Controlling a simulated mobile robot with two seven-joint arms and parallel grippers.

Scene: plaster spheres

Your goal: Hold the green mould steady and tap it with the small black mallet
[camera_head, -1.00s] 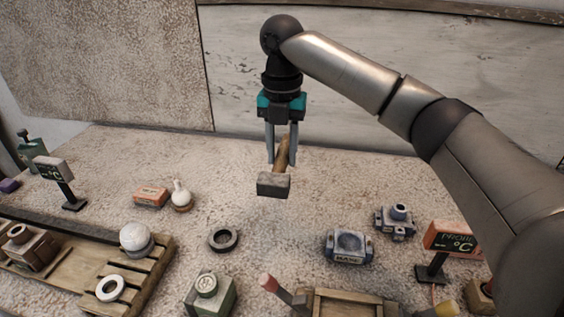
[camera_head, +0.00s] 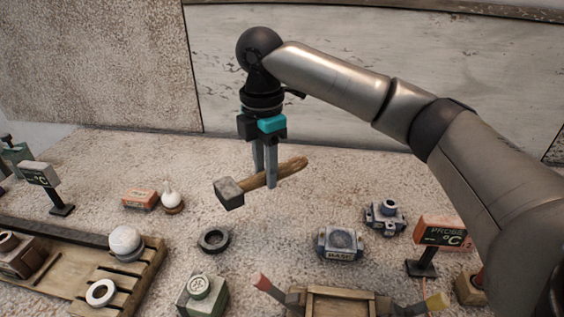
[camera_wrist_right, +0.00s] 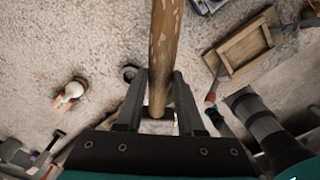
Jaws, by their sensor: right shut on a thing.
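The small mallet has a dark grey block head (camera_head: 229,193) and a brown wooden handle (camera_head: 291,168). My right gripper (camera_head: 264,183) is shut on the handle and holds the mallet in the air above the table, head to the left. In the right wrist view the handle (camera_wrist_right: 165,45) runs between the fingers. The green mould (camera_head: 203,297), a block with a round raised top, stands on the table at the bottom edge, below and left of the mallet and apart from it. Its lower part is cut off. My left gripper is not in view.
A black ring (camera_head: 214,240) lies between the mallet and the green mould. A wooden rack (camera_head: 140,272) with a white sphere (camera_head: 125,240) is at left. A grey mould (camera_head: 340,244) and a probe sign (camera_head: 440,235) stand at right; a wooden tray (camera_head: 341,292) is in front.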

